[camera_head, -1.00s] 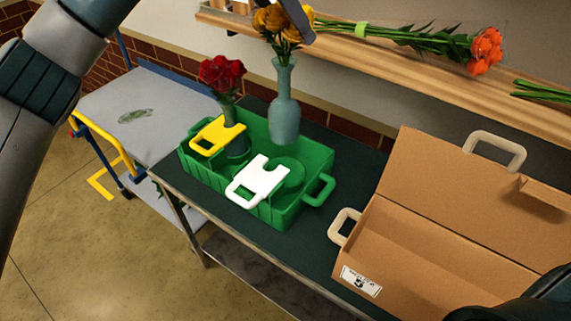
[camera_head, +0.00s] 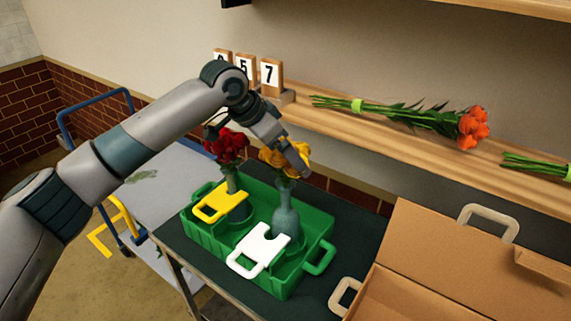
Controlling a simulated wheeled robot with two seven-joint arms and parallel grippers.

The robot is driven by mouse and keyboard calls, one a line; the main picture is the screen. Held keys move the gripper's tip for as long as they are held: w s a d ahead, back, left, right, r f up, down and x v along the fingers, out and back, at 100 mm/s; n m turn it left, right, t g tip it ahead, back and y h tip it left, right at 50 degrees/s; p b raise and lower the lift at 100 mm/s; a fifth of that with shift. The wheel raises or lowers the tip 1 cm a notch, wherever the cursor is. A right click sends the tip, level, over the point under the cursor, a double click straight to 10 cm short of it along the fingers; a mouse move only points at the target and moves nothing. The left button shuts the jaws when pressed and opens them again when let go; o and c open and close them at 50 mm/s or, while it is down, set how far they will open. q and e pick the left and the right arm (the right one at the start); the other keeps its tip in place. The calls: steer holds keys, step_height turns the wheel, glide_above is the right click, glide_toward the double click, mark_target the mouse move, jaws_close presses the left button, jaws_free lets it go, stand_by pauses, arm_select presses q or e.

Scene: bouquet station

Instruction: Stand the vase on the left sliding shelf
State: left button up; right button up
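The grey-blue vase (camera_head: 286,222) holds yellow flowers (camera_head: 270,157) and is upright in the green crate (camera_head: 200,240), by the notch of a white plate (camera_head: 248,258). I cannot tell whether its base rests on anything. My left gripper (camera_head: 298,163) is at the yellow flowers, just above the vase's neck. Its fingertips are partly hidden by the blooms, so its grip is unclear. A second vase (camera_head: 233,184) with red flowers (camera_head: 226,145) stands in the crate's left part, by a yellow plate (camera_head: 220,203). I cannot make out which thing is the left sliding shelf. My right gripper is out of view.
An open cardboard box (camera_head: 470,262) stands right of the crate on the dark table (camera_head: 350,220). A wooden wall shelf (camera_head: 370,148) behind carries number cards (camera_head: 270,76) and orange flowers (camera_head: 472,128). A blue-railed trolley (camera_head: 160,205) stands at the left.

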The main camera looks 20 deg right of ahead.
mark_target(286, 195)
arm_select(q)
steer(key=shift+r, duration=0.1)
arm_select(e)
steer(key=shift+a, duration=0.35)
